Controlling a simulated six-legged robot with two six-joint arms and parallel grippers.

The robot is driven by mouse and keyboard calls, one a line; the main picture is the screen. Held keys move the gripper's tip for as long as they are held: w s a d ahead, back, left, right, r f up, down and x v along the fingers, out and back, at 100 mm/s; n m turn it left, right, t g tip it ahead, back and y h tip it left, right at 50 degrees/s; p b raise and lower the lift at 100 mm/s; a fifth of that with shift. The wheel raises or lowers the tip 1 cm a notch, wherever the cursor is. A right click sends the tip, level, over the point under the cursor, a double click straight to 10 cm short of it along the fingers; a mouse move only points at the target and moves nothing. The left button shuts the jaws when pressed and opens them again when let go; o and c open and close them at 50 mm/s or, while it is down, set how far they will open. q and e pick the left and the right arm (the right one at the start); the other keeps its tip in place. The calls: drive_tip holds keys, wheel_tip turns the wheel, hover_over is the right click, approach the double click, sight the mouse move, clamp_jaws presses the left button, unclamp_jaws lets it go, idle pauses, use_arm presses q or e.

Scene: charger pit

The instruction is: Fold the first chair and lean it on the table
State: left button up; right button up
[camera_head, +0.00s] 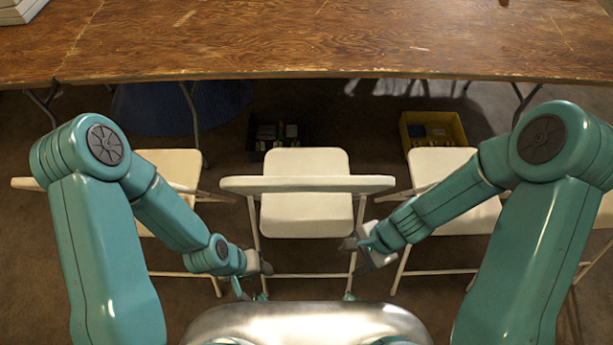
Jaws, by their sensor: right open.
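A white folding chair (305,212) stands unfolded in the middle, between my arms. Its backrest (306,184) is nearest me and its seat lies beyond. The wooden table (330,38) spans the top of the view, behind the chair. My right gripper (362,258) is open beside the chair's right side, close to its frame tube; I cannot tell whether it touches. My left gripper (251,278) is low by the chair's left side; its fingers are small and partly hidden, so its opening is unclear.
More white folding chairs stand at left (172,172) and right (440,168), partly behind my arms. Under the table are a yellow bin (433,132), a dark bin (279,136) and a blue round thing (180,108). White boxes (20,10) sit at the table's far left.

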drive_tip(key=w+a+r+m+t+y+p, duration=0.2)
drive_tip(key=w+r+m+t, duration=0.15)
drive_tip(key=w+r, duration=0.65)
drive_tip(key=t, duration=0.2)
approach(314, 181)
drive_tip(key=shift+m+g, duration=0.25)
drive_tip(key=b+x, duration=0.8)
drive_tip(key=x, duration=0.3)
drive_tip(key=shift+w+a+f, duration=0.15)
drive_tip(key=shift+w+f, duration=0.1)
drive_tip(key=shift+f, duration=0.05)
drive_tip(key=shift+w+a+f+b, duration=0.3)
drive_tip(key=shift+a+f+b, duration=0.05)
drive_tip(key=shift+f, duration=0.05)
use_arm(q)
wheel_tip(314, 181, down, 6)
drive_tip(key=shift+s+r, duration=0.15)
drive_tip(key=shift+r, duration=0.1)
use_arm(e)
drive_tip(key=shift+r, duration=0.1)
clamp_jaws()
